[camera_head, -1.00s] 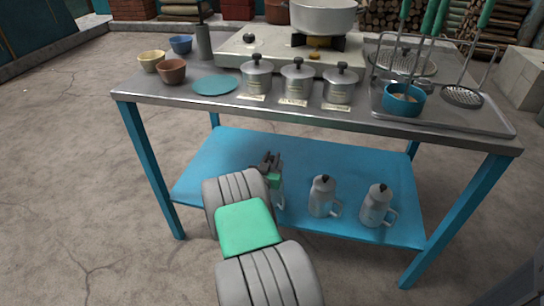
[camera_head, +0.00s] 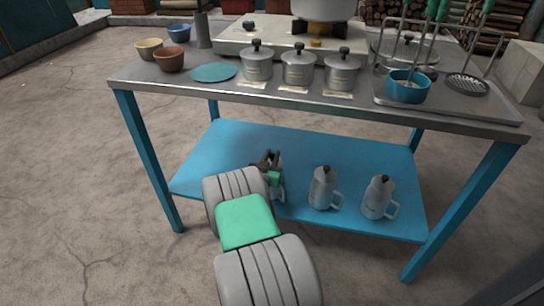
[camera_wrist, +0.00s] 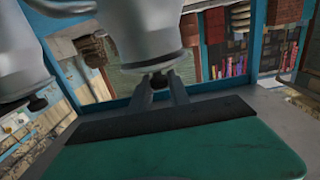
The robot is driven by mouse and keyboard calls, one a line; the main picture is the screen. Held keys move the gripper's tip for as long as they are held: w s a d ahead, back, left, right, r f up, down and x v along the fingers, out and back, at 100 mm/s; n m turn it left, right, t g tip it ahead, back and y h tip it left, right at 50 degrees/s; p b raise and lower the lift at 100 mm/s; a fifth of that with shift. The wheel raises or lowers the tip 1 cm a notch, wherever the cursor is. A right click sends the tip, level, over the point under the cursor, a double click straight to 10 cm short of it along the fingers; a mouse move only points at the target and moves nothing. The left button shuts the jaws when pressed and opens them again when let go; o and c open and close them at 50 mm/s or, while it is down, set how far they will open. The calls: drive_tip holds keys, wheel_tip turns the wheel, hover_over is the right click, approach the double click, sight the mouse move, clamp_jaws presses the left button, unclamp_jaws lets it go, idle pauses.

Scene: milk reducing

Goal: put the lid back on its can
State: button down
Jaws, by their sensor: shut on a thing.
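My gripper (camera_head: 270,160) is just above the blue lower shelf, at the left of a row of grey metal cans. In the wrist view, its two fingers (camera_wrist: 160,84) are closed on the dark knob (camera_wrist: 159,80) of a can's lid (camera_wrist: 155,68). That can (camera_wrist: 140,30) appears upside down in this view, and no clear gap shows between it and the lid. In the head view, my gripper and arm largely hide this can (camera_head: 278,188). Two other cans with handles and dark knobs, a middle one (camera_head: 323,188) and a right one (camera_head: 377,198), stand upright on the shelf.
The blue shelf (camera_head: 210,165) is bare at its left and back. The metal tabletop (camera_head: 130,78) above carries three lidded pots (camera_head: 298,68), bowls (camera_head: 169,60), a teal disc (camera_head: 214,72), a stove (camera_head: 235,42) and a tray of ladles (camera_head: 490,110). Table legs (camera_head: 147,160) stand at the corners.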

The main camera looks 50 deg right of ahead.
drive_tip(key=shift+f+b, duration=0.35)
drive_tip(key=c, duration=1.1)
unclamp_jaws()
drive_tip(key=shift+c, duration=0.2)
drive_tip(key=p+v, duration=0.1)
drive_tip(key=v, duration=0.6)
drive_tip(key=shift+a+p, duration=0.35)
drive_tip(key=shift+p, duration=0.05)
drive_tip(key=shift+s+a+r, duration=0.1)
drive_tip(key=shift+s, duration=0.05)
drive_tip(key=v, duration=0.6)
